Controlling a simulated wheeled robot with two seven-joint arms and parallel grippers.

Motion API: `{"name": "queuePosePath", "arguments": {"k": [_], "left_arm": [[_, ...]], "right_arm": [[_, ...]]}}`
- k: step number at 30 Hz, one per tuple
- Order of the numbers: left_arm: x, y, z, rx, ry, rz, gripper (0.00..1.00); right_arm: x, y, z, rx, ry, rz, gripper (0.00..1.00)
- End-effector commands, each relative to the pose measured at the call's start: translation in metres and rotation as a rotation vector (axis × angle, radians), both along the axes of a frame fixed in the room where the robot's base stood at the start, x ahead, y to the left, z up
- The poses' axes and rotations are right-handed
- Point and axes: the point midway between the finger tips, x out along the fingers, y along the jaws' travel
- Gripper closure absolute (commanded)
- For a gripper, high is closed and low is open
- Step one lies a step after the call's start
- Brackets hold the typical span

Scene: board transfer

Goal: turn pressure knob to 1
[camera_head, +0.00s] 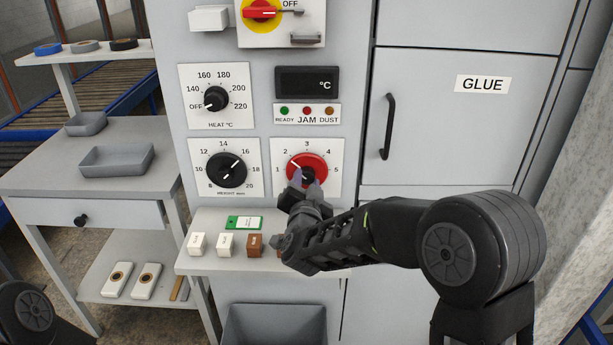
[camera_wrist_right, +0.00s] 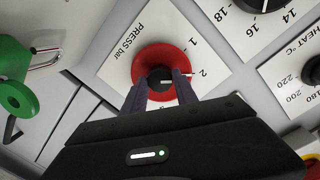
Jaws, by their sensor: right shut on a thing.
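The pressure knob (camera_head: 316,164) is a red disc with a black grip on a white plate with a printed scale, in the middle of the grey cabinet. In the right wrist view the knob (camera_wrist_right: 160,62) sits beside the "PRESS bar" label, and its white pointer mark is close to 2. My right gripper (camera_head: 306,182) is at the front of the knob, with its two fingers closed on the black grip. The fingers (camera_wrist_right: 158,88) hide part of the grip. My left gripper is out of view.
The heat dial (camera_head: 215,99) and height dial (camera_head: 231,169) are to the left. The display (camera_head: 309,82) and lamps (camera_head: 307,112) are above. Below, a shelf (camera_head: 215,264) holds small blocks and a green tag (camera_head: 244,223). A door handle (camera_head: 387,127) stands out on the right.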

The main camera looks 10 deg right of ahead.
Motion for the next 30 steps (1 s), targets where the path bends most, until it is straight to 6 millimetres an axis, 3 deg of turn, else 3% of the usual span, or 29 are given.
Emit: {"name": "queuePosePath", "arguments": {"k": [18, 30], "left_arm": [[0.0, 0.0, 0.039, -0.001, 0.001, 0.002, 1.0], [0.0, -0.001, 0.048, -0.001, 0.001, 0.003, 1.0]], "right_arm": [[0.0, 0.001, 0.0, -0.547, 0.143, 0.002, 1.0], [0.0, 0.001, -0.002, -0.722, 0.187, 0.001, 1.0]]}}
